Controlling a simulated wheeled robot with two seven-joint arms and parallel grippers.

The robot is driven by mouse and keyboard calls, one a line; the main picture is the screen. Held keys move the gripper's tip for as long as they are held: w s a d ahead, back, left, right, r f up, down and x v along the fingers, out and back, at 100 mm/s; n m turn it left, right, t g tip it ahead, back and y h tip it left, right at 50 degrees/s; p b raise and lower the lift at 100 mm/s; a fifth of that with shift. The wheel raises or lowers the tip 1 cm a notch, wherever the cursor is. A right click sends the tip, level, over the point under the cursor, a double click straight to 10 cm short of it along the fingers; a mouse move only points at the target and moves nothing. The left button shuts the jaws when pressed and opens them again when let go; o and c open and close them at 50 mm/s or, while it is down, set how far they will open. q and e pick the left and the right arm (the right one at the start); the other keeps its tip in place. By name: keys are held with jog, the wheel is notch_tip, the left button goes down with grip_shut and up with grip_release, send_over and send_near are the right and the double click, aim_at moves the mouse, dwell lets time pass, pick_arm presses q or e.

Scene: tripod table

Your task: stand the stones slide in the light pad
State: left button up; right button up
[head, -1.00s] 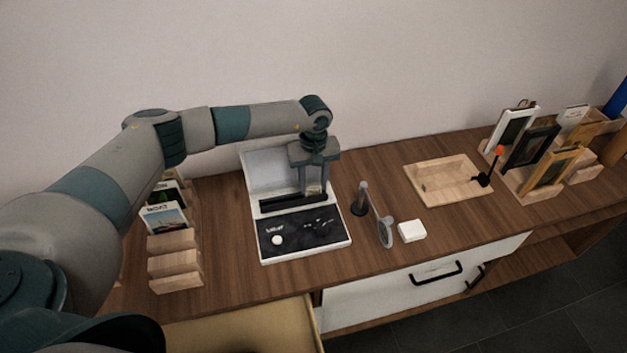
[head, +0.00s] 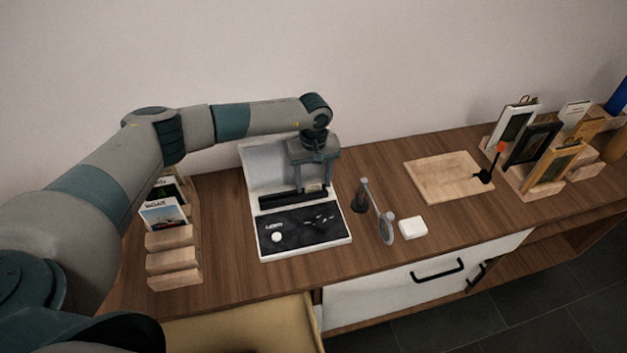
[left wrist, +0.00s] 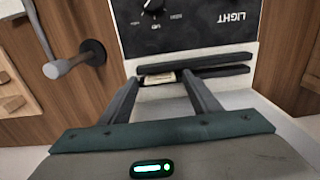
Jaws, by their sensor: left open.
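The light pad (head: 290,250) is a white case with a raised back and a black front panel with a white knob; its panel also shows in the left wrist view (left wrist: 205,28). Dark parallel rails with a slot cross it. A small pale slide (head: 314,188) stands at the slot; its edge shows between the rails in the left wrist view (left wrist: 158,79). Its picture cannot be made out. My left gripper (head: 312,187) is open just above the rails, one finger on each side of the slide, apparently clear of it. My right gripper is out of view.
A wooden rack (head: 172,262) with picture cards stands left of the pad. A wooden tray (head: 440,180) and framed pictures (head: 555,168) are further right.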

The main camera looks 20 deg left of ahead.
pick_arm(q)
jog(key=shift+r, duration=0.1)
jog(key=shift+r+p, duration=0.35)
jog(key=shift+p, duration=0.2)
notch_tip(320, 180, up, 12)
jog(key=b, duration=0.4)
jog(key=shift+s+d+f, duration=0.1)
jog(key=shift+d, duration=0.05)
